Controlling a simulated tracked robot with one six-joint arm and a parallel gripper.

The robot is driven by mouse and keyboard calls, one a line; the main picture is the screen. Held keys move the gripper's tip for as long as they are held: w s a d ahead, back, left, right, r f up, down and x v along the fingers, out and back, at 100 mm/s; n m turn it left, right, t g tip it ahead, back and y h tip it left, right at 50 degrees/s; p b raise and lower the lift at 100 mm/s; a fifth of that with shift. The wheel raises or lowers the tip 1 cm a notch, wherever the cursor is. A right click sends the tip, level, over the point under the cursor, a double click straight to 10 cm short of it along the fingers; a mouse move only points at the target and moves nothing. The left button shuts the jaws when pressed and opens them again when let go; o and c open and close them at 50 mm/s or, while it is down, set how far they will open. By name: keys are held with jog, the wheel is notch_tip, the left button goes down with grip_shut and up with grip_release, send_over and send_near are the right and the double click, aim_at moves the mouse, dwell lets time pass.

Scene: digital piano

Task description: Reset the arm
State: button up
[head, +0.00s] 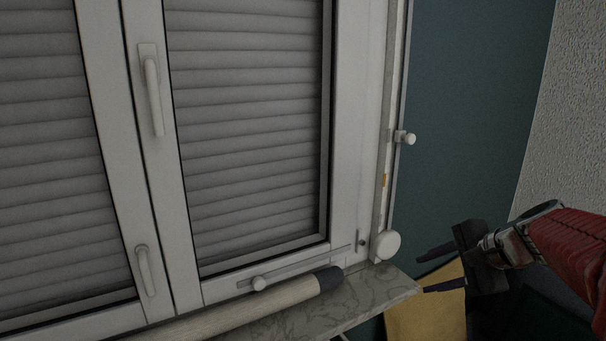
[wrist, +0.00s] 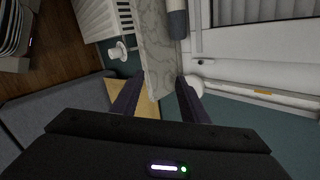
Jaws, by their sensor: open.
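My gripper (head: 440,269) is at the right of the head view, at the end of my red arm. Its two dark fingers are spread apart with nothing between them, beside the right end of the stone window sill. In the wrist view the gripper (wrist: 156,95) points toward the end of the sill, its fingertips apart on either side of the sill's edge. No piano can be made out in either view.
The marble sill (head: 372,296) bears a pale roll with a dark end (head: 255,309). Behind is a white window with closed shutters (head: 245,130). A yellowish panel (head: 428,308) stands below. The wrist view shows a radiator (wrist: 103,18) with a white valve (wrist: 119,50).

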jog(key=s+a+f+n+h, duration=0.1)
jog(key=s+a+f+n, duration=0.1)
jog(key=s+n, duration=0.3)
jog(key=s+a+f+n+g+h, duration=0.1)
jog(key=s+a+n, duration=0.4)
jog(key=s, duration=0.5)
jog(key=s+a+f+n+h, duration=0.2)
jog(key=s+a+n, duration=0.2)
jog(key=s, duration=0.4)
jog(key=shift+a+f+n+g+h, duration=0.2)
jog(key=shift+f+n+g+h, duration=0.15)
jog(key=shift+n, duration=0.35)
